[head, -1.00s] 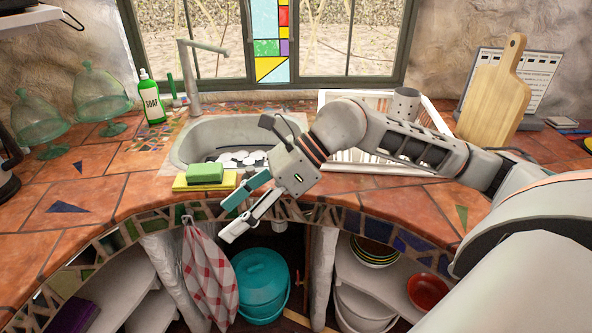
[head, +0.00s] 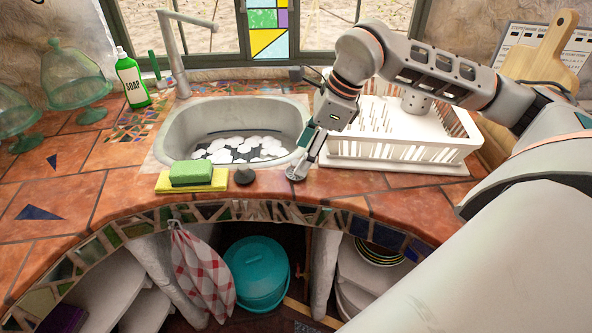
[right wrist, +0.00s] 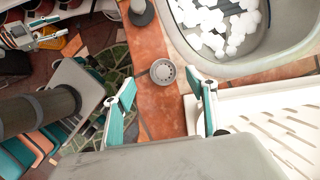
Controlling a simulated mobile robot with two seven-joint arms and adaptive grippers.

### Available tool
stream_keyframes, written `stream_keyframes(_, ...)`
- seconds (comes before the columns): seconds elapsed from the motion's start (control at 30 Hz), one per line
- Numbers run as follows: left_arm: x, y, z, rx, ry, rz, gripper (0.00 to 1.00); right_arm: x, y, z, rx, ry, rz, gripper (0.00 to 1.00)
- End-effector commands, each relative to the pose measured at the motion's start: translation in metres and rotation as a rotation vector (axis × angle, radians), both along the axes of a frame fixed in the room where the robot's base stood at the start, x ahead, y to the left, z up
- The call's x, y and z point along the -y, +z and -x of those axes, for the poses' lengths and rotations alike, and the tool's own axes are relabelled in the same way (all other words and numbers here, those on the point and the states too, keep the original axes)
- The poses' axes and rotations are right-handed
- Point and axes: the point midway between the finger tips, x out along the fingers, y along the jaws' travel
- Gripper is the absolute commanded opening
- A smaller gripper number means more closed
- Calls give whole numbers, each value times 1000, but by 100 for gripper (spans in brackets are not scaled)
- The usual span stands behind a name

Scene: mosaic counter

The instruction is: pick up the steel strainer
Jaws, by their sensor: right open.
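The steel strainer (head: 295,174) is a small round grey piece with holes, lying on the orange tile in front of the sink's right corner. In the right wrist view the strainer (right wrist: 163,72) shows from above, ahead of and between the fingertips. My right gripper (head: 306,152) is open and points down just above it, with the fingertips partly overlapping it in the head view. In the right wrist view the jaws (right wrist: 159,80) are apart with nothing between the pads. A small pale-and-teal shape at upper left there looks like my left gripper (right wrist: 40,35); its jaws are unclear.
A dark stopper (head: 245,175) stands left of the strainer, beside a green sponge (head: 192,172) on a yellow cloth (head: 219,181). A white dish rack (head: 440,148) stands close to the right. The counter's curved edge is in front.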

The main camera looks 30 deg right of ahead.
Motion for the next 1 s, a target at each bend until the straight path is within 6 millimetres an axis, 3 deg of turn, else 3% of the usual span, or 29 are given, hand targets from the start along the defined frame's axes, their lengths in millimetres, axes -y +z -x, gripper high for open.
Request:
stream_keyframes(0.37,0,9,-5,15,0,2,40,-12,-42,-14,-2,0,-1,57)
stream_keyframes(0.6,1,12,-8,22,2,4,40,-12,-46,-16,1,0,0,57)
stream_keyframes(0.63,1,12,-8,22,2,5,40,-12,-46,-16,1,0,0,54)
stream_keyframes(0.8,1,12,-8,21,1,5,40,-12,-46,-16,1,0,-1,15)
stream_keyframes(1.0,1,11,-7,19,2,5,40,-12,-46,-16,1,0,-1,15)
